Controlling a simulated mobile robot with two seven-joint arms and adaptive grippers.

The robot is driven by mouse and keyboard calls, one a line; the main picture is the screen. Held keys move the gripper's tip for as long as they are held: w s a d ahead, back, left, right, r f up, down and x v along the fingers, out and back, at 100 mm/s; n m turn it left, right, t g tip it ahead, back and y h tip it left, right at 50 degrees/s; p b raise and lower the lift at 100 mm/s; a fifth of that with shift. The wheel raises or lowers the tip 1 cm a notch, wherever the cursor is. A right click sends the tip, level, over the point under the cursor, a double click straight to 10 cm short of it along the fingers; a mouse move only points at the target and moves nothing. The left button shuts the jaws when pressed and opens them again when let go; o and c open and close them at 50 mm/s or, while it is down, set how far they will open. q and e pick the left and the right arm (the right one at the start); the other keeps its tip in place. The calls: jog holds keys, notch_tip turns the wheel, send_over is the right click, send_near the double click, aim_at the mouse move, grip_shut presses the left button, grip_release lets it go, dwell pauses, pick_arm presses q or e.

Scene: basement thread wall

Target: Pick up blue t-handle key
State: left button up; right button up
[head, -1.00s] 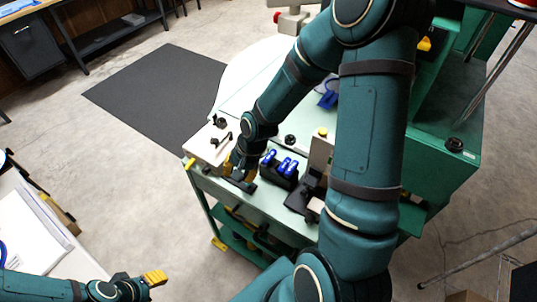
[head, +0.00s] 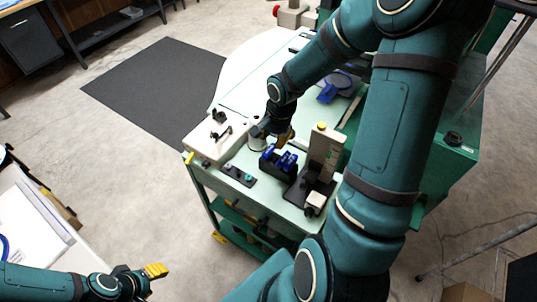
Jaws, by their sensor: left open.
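Blue T-handle keys (head: 281,160) stand close together in a black holder (head: 274,171) on the pale green cart top. My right gripper (head: 284,137), with yellowish fingers, is just above and behind the blue handles in the picture. It is small and partly hidden by its own wrist, so I cannot tell whether it touches a handle or whether its fingers are open. My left gripper (head: 155,271), with yellow fingertips, is open and empty over the floor at the lower left, far from the keys.
A black tray with an upright beige block (head: 325,150) stands right of the holder. A dark plate (head: 238,176) lies left of it, near the cart's front edge. A white box with black knobs (head: 213,140) is at the cart's left corner. A blue item (head: 329,92) lies behind.

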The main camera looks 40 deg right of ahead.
aim_at(270, 150)
jog(key=shift+w+a+f+b, duration=0.15)
jog(key=shift+f+b, duration=0.1)
jog(key=shift+f, duration=0.75)
jog(key=shift+w+f+b, duration=0.1)
jog(key=shift+f+b, duration=0.1)
jog(key=shift+f, duration=0.8)
jog(key=shift+w+a+f+b, duration=0.15)
jog(key=shift+f+b, duration=0.1)
jog(key=shift+f, duration=0.75)
jog(key=shift+d, duration=0.1)
jog(key=shift+s, duration=0.1)
grip_shut()
